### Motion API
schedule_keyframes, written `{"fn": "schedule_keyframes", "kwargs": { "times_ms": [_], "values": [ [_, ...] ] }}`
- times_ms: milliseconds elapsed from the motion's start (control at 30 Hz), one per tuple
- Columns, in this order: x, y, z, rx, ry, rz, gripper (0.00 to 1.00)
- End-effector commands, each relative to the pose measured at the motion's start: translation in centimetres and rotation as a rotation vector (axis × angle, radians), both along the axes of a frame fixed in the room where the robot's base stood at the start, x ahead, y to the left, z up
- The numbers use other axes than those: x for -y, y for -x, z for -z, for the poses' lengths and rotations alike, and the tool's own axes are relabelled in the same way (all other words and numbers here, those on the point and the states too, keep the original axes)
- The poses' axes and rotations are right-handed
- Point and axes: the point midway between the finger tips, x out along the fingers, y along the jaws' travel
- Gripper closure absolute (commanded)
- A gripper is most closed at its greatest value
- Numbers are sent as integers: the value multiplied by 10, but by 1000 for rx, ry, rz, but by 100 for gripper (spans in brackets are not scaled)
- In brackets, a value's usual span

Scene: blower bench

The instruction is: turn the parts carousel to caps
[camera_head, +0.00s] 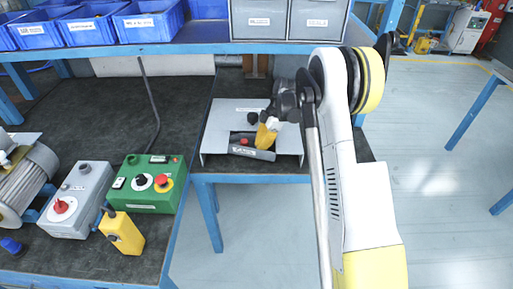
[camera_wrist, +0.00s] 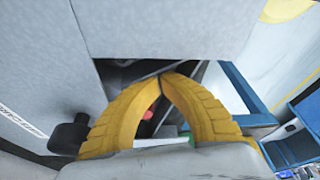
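The parts carousel sits under a light grey cover plate (camera_head: 222,128) on the bench. A dark grey curved part with a white label (camera_head: 250,152) shows in the cover's front cut-out. My gripper (camera_head: 264,140) has its yellow fingers pointing down at this cut-out. In the wrist view the two yellow fingertips (camera_wrist: 165,75) meet, with no clear object between them. Dark thin walls and a small red item (camera_wrist: 149,112) show beyond the fingers, inside the opening. A black knob (camera_head: 252,117) stands on the cover, left of my gripper; it also shows in the wrist view (camera_wrist: 70,134). The label is unreadable.
A shelf with blue bins (camera_head: 148,22) and grey bins (camera_head: 262,18) runs above the bench's back. A green control box (camera_head: 150,183), a grey box with a red knob (camera_head: 78,200) and a yellow pendant (camera_head: 122,233) stand at left. Open floor lies to the right.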

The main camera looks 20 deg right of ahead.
Motion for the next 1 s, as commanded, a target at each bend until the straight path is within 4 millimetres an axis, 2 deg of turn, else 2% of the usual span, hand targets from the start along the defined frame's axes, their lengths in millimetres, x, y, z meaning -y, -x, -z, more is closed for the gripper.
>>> {"fn": "schedule_keyframes", "kwargs": {
  "times_ms": [400, 1000],
  "values": [
    [16, 2, 2, -6, 5, 7, 100],
    [18, 3, 2, -9, 6, 8, 100]
  ]
}}
